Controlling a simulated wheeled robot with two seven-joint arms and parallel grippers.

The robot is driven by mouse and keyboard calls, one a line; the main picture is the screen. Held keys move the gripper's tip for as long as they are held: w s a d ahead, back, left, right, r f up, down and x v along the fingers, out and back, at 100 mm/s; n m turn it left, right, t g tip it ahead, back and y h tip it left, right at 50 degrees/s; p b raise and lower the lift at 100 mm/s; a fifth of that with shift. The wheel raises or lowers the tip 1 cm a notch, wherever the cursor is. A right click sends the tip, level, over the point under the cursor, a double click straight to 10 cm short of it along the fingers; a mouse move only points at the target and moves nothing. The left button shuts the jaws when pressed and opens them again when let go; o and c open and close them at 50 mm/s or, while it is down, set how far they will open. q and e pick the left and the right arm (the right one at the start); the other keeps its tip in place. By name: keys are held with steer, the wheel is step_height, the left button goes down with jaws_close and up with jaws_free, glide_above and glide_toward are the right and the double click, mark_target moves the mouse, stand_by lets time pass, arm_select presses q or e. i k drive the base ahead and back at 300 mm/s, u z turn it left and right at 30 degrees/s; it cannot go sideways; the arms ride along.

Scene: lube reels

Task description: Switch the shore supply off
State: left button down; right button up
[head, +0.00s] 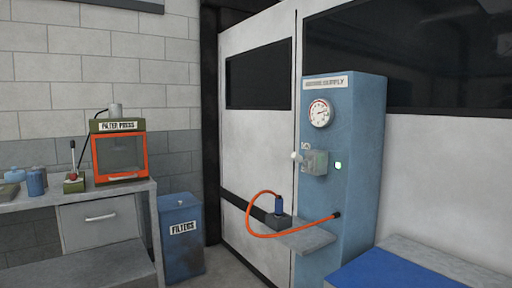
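The shore supply is a tall blue cabinet (352,200) right of the middle, with a label plate (325,82) at its top that is partly hard to read. A round white gauge (320,113) sits below the label. Under it is a grey switch box (314,162) with a pale-knobbed lever (297,157) sticking out to the left; small marks beside it are too small to read. Neither of my grippers shows in the head view.
An orange hose (262,236) loops from the cabinet to a blue plug on a small grey shelf (305,236). A filter press (120,155) stands on the left bench, a blue filters bin (181,250) beside it. A blue-topped block (395,272) is at lower right.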

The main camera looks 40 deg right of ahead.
mark_target(297, 158)
steer(key=z, duration=0.6)
steer(key=i, duration=1.1)
steer(key=z, duration=1)
